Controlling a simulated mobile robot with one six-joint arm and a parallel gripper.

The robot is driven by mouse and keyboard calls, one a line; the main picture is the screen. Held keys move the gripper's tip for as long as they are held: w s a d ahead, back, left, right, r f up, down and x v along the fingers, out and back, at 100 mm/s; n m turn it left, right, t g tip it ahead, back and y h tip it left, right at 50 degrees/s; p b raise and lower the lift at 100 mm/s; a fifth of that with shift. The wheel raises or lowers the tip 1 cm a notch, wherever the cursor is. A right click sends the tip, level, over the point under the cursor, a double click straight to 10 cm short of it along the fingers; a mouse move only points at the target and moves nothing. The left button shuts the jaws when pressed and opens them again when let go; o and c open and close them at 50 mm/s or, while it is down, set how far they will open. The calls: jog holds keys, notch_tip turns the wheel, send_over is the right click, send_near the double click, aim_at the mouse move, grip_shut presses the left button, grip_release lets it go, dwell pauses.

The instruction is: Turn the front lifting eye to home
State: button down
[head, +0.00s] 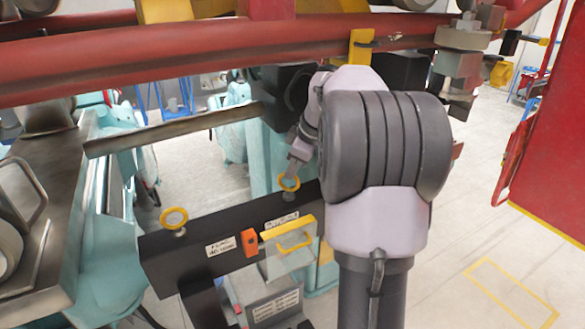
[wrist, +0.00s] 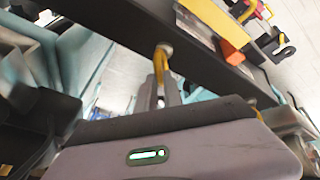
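A black beam (head: 215,246) carries two yellow ring-shaped lifting eyes on top. One eye (head: 174,218) stands at the beam's left end, clear of me. The other eye (head: 289,182) is at the right, beside my arm. My gripper (head: 293,168) reaches down to this right eye from above. In the wrist view, the eye (wrist: 161,58) shows nearly edge-on, with my narrow fingers (wrist: 160,85) close together on either side of it. They look shut on it, though the contact is partly hidden. Which eye is the front one is not readable from the labels.
An orange block (head: 249,242) and a yellow handle (head: 294,240) sit on the beam's near side. A red rail (head: 200,55) crosses above. A metal machine part (head: 45,220) is at the left. A red panel (head: 550,130) stands at the right, with open floor before it.

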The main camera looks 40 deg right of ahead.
jog(key=shift+b, duration=0.3)
jog(key=shift+a+f+m+h+b, duration=0.1)
jog(key=shift+m+h+b, duration=0.15)
jog(key=shift+m+b, duration=0.25)
jog(key=shift+a+f+m+h+b, duration=0.1)
jog(key=shift+m+h+b, duration=0.15)
jog(key=shift+m, duration=0.45)
jog(key=shift+a+r+m+h+b, duration=0.1)
jog(key=shift+m+h+b, duration=0.35)
jog(key=shift+m, duration=0.45)
jog(key=m, duration=0.2)
jog(key=m+g+h, duration=0.1)
jog(key=m, duration=0.1)
jog(key=m+h, duration=0.1)
jog(key=m, duration=0.1)
jog(key=shift+w+a+r+g+b, duration=0.15)
jog(key=shift+w+a+g+b, duration=0.1)
jog(key=shift+a+g+b, duration=0.1)
jog(key=m, duration=0.2)
jog(key=m+g+h+p, duration=0.1)
jog(key=m+g, duration=0.1)
jog(key=m, duration=0.1)
jog(key=shift+w+a+m+p, duration=0.15)
jog(key=shift+w+m+p, duration=0.1)
jog(key=shift+m+p, duration=0.05)
jog(key=shift+w+m+g+h+p, duration=0.2)
jog(key=shift+m+g+p, duration=0.6)
jog(key=shift+m, duration=0.9)
